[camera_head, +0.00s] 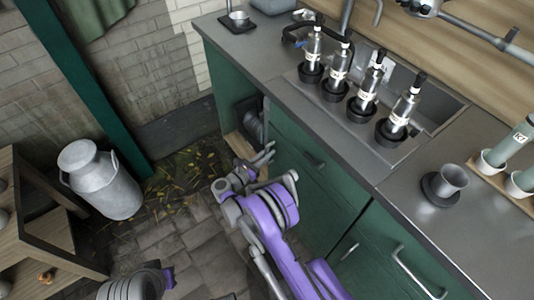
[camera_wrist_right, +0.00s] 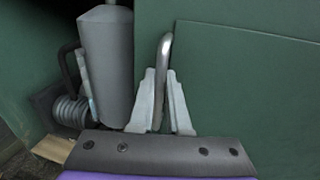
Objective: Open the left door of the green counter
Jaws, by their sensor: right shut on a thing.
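The green counter (camera_head: 285,135) runs diagonally across the head view under a grey top. My right gripper (camera_head: 266,157) is at its front near the left end, beside a green front panel. In the right wrist view my right gripper (camera_wrist_right: 163,98) is shut on an upright, curved metal handle (camera_wrist_right: 165,50), with one finger on each side. The handle stands against a green door panel (camera_wrist_right: 250,90). To the left of this panel a dark open space shows; I cannot tell how far the door itself stands open.
A grey cylinder (camera_wrist_right: 106,65) and a coiled thing (camera_wrist_right: 70,110) are left of the handle. A milk churn (camera_head: 103,180) stands on the floor beside a wooden shelf (camera_head: 50,235). Several bottles stand on the counter. Paved floor between churn and counter is clear.

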